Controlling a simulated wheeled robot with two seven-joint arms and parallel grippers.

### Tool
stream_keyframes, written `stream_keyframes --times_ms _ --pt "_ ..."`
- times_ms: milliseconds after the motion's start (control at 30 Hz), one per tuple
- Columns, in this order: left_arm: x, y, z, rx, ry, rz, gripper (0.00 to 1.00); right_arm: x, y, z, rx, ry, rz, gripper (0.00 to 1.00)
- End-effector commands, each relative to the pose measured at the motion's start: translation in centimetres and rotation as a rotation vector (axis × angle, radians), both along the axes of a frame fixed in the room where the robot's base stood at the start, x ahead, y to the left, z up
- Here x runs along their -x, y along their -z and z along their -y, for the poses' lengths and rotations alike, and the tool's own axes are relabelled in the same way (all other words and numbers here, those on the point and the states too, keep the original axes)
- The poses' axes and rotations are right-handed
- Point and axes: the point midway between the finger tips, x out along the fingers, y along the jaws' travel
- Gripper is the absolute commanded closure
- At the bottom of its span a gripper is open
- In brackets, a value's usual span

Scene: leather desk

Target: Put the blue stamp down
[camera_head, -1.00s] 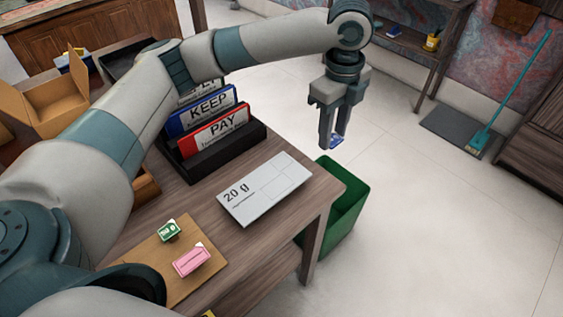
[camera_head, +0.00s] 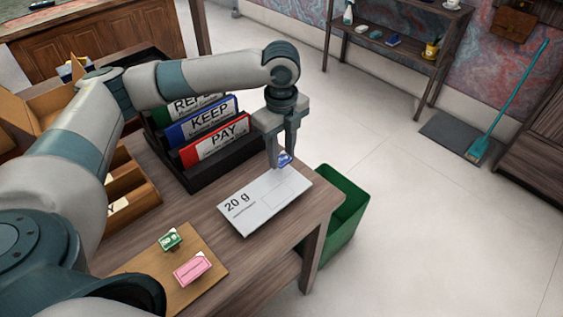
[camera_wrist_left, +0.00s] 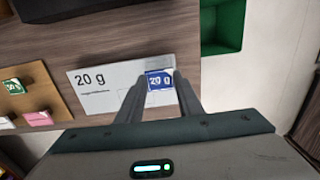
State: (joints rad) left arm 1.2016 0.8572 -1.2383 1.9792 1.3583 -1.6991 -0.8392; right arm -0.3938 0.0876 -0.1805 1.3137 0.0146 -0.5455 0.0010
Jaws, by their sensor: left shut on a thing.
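The blue stamp (camera_head: 285,158) is held between the fingertips of my left gripper (camera_head: 283,155), which is shut on it. The stamp is over the far right part of the white envelope marked "20 g" (camera_head: 246,210); I cannot tell whether it touches it. In the left wrist view the stamp (camera_wrist_left: 160,80) shows a "20 g" label between the two fingers, at the right end of the envelope (camera_wrist_left: 100,88). A green stamp (camera_head: 170,239) and a pink stamp (camera_head: 193,268) stand on a brown board (camera_head: 218,277). My right gripper is not in view.
A black rack (camera_head: 215,170) holds folders labelled KEEP (camera_head: 203,118) and PAY (camera_head: 216,138) behind the envelope. A green bin (camera_head: 345,225) stands beside the desk's right edge. Open floor lies to the right.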

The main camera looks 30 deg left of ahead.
Motion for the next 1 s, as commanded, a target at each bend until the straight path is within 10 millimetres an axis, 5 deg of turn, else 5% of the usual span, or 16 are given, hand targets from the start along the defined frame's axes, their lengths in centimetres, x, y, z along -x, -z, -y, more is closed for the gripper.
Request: stream_keyframes --times_ms 367,700,1000 --pt "0.0 0.3 0.0 0.001 0.001 -0.001 0.85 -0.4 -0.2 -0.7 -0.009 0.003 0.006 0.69" --pt "0.1 3.7 0.0 0.0 0.001 -0.002 0.85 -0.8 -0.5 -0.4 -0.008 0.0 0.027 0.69" --pt "0.1 4.2 0.0 0.001 0.002 -0.001 0.85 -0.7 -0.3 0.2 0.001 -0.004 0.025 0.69"
